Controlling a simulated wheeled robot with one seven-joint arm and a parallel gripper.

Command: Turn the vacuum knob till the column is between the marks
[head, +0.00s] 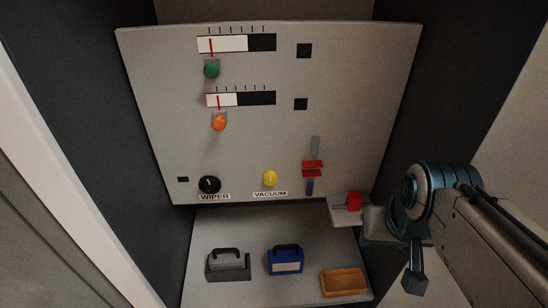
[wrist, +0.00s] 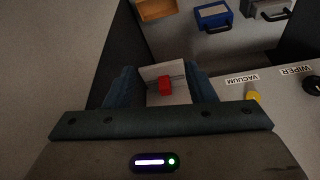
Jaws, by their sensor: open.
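The yellow vacuum knob (head: 270,178) sits low on the grey panel, just above its VACUUM label (head: 270,194). In the wrist view the knob (wrist: 254,92) is at the right, outside my fingers. Two horizontal gauges, the upper (head: 236,43) and the lower (head: 240,99), each have a white column at left, black at right, a red line over the white part and ticks above. Neither gauge is labelled. My gripper (wrist: 163,82) is open and empty, to the right of the knob in the head view. Its fingers are hard to make out there.
A black WIPER knob (head: 209,184) is left of the vacuum knob; a red slider (head: 313,169) is right. A pale box with a red part (head: 353,201) is near my gripper. A grey case (head: 228,266), blue case (head: 285,261) and orange tray (head: 344,282) lie below.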

